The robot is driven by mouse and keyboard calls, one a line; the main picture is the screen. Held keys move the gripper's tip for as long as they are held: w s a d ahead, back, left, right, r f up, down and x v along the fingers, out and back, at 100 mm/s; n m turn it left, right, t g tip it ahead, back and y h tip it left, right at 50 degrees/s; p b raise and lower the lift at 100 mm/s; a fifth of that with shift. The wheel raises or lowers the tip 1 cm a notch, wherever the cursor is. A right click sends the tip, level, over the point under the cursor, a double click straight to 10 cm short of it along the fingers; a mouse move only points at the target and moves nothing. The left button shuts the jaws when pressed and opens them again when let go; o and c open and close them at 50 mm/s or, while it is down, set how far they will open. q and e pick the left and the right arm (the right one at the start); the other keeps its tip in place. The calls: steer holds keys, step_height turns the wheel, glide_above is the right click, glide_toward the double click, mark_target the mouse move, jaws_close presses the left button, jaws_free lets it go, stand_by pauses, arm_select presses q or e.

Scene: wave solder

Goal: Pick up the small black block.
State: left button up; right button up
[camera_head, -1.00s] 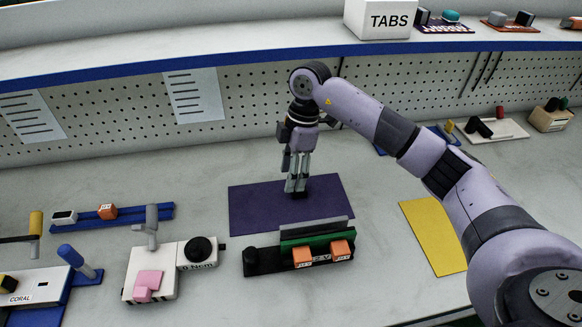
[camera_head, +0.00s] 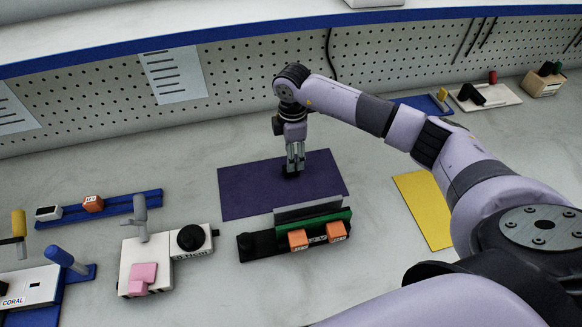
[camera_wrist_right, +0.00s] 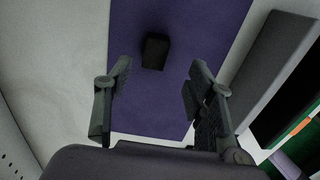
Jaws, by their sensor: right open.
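The small black block (camera_wrist_right: 155,51) lies on the purple mat (camera_wrist_right: 182,17). In the right wrist view it shows beyond my open fingertips, between their lines and a little nearer the left finger. In the head view the block is mostly hidden at the fingertips, as a dark patch (camera_head: 290,173) on the mat (camera_head: 245,195). My right gripper (camera_head: 295,167) points down over the middle of the mat. In the right wrist view the gripper (camera_wrist_right: 163,75) is open and empty. My left gripper is not in view.
A black fixture (camera_head: 262,245) with a green board (camera_head: 330,225), a grey plate and orange blocks stands just in front of the mat. A white device (camera_head: 155,248) with a black knob and a blue rail (camera_head: 115,207) are to the left. A yellow mat (camera_head: 425,205) lies right.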

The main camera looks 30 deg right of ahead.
steer(key=shift+f, duration=0.5)
steer(key=f, duration=0.1)
steer(key=f+p, duration=0.1)
steer(key=f, duration=0.2)
steer(key=shift+w+f+p, duration=0.3)
steer(key=shift+f+p, duration=0.05)
steer(key=shift+f, duration=0.05)
steer(key=shift+c, duration=0.5)
jaws_close()
